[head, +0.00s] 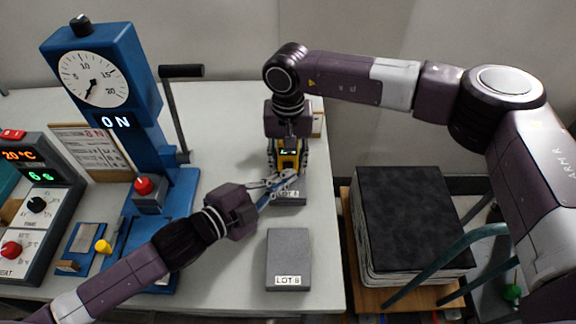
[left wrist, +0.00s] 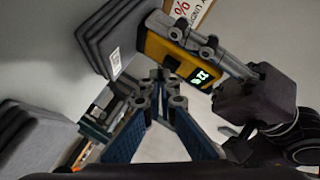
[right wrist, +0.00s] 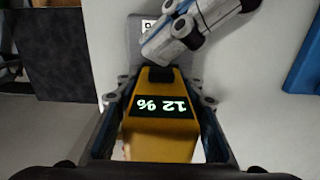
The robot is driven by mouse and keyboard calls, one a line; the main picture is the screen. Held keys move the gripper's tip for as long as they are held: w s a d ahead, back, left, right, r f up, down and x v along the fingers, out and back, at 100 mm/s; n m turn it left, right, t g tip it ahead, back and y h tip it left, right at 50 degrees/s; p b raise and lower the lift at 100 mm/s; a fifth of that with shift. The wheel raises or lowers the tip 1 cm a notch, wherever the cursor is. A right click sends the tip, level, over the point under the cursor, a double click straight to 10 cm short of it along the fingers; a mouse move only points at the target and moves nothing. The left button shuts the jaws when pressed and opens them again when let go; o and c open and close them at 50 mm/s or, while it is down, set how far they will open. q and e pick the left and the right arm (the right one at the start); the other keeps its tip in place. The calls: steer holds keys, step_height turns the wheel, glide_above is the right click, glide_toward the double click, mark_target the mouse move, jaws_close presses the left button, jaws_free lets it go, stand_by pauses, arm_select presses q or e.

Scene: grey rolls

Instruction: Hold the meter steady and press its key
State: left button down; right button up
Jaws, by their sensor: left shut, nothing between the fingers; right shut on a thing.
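The yellow meter (head: 288,161) stands at the LOT A grey stack (head: 290,198). Its lit display reads 12 % in the right wrist view, where the yellow body (right wrist: 160,140) lies between my right fingers. My right gripper (right wrist: 160,90) is shut on the meter from above. A dark block, perhaps the key (right wrist: 160,74), shows beyond the display. My left gripper (head: 284,184) is shut and empty, its tips close by the meter's front; they also show in the left wrist view (left wrist: 158,78). I cannot tell whether they touch the key.
The LOT B grey stack (head: 289,262) lies nearer on the white table (head: 230,130). A blue dial press (head: 150,90) with a lever stands left, beside a grey control box (head: 38,205). A dark stack (head: 405,215) sits right, beyond the table edge.

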arm_select(q)
steer(key=shift+s, duration=0.5)
steer(key=shift+s, duration=0.1)
steer(key=shift+s, duration=2.4)
arm_select(e)
steer(key=o, duration=1.4)
